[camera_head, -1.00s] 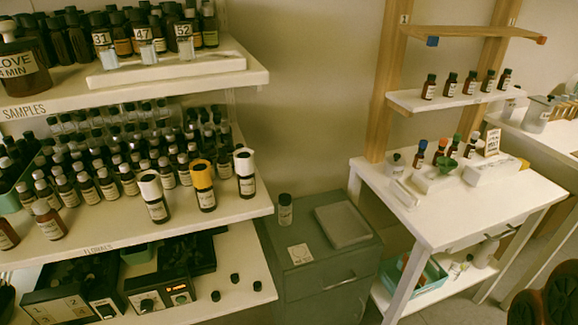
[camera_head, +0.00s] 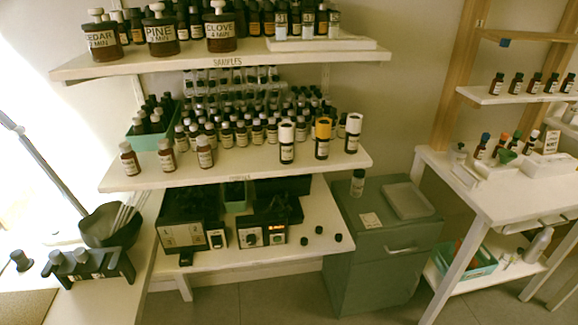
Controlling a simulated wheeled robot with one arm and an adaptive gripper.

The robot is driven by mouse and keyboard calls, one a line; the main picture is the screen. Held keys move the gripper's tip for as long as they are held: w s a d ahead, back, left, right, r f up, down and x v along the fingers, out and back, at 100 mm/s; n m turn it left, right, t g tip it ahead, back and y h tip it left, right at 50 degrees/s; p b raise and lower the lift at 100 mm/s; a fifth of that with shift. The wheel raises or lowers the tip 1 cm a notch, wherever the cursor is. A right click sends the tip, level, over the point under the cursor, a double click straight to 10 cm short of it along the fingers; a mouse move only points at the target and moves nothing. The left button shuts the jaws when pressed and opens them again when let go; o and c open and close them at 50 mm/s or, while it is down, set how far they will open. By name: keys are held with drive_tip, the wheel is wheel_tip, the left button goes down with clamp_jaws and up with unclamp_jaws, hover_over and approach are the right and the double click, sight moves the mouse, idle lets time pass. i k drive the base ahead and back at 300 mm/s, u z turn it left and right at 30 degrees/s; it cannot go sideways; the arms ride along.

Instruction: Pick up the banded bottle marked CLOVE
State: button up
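A large dark brown bottle (camera_head: 220,42) stands upright on the top shelf, with a white label reading CLOVE and a MIN line below it. Similar bottles marked PINE (camera_head: 160,48) and CEDAR (camera_head: 103,53) stand to its left. On the middle shelf, at its front right, stand three dark bottles with wide coloured upper bands: one white (camera_head: 287,155), one orange-yellow (camera_head: 322,149) and one white (camera_head: 352,143). Their labels are too small to read. My gripper is not in view.
Several small bottles (camera_head: 227,135) crowd the middle shelf, with a teal bin (camera_head: 145,141) at left. Control boxes (camera_head: 262,235) sit on the lower shelf. A grey-green cabinet (camera_head: 370,265) and a white table (camera_head: 470,208) stand to the right. Floor shows below.

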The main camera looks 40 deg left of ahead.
sight(323, 132)
drive_tip(key=k, duration=0.5)
drive_tip(key=u, duration=1.85)
drive_tip(key=i, duration=0.15)
